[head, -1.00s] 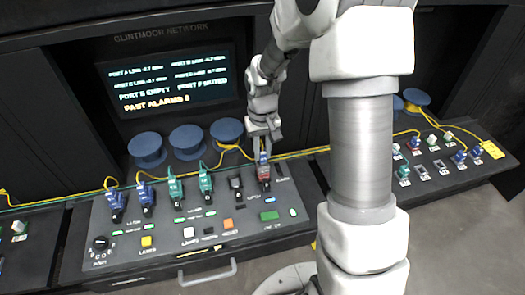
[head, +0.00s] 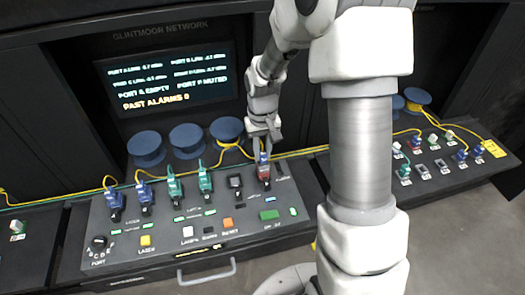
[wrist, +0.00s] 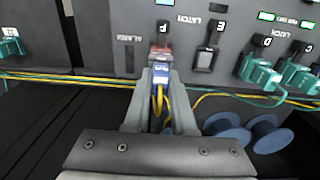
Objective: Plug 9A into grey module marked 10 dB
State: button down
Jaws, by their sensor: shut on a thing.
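My gripper (head: 262,150) is at the right end of the sloped console, shut on a blue plug (wrist: 161,73) with a white label that I cannot read clearly. A yellow cable runs back from the plug between the fingers. The plug's front end meets a dark red module (head: 263,172) at the port marked F; it also shows in the wrist view (wrist: 159,52). I cannot tell how deep the plug sits. A dark grey piece (head: 235,183) is at port E. A grey piece (head: 421,170) lies on the right panel. No 10 dB marking is readable.
Blue plugs (head: 145,192) and green plugs (head: 205,180) stand in ports to the left. Blue spools (head: 187,138) and yellow and green cables lie behind the console. The screen (head: 168,78) reads port E empty, port F muted. A right panel (head: 450,175) holds several small connectors.

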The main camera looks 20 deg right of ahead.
jog(key=shift+f, duration=0.15)
jog(key=c, duration=0.7)
grip_release()
notch_tip(320, 180, up, 18)
jog(key=shift+f, duration=0.2)
jog(key=s+r+t, duration=0.1)
jog(key=s+t, duration=0.1)
jog(key=s, duration=0.4)
jog(key=s+r+t, duration=0.1)
jog(key=s+r, duration=0.1)
jog(key=s, duration=0.5)
jog(key=s+r+t, duration=0.1)
jog(key=s+t, duration=0.1)
jog(key=s, duration=0.5)
jog(key=shift+s+r+t, duration=0.25)
jog(key=shift+r+t, duration=0.05)
jog(key=shift+r, duration=0.1)
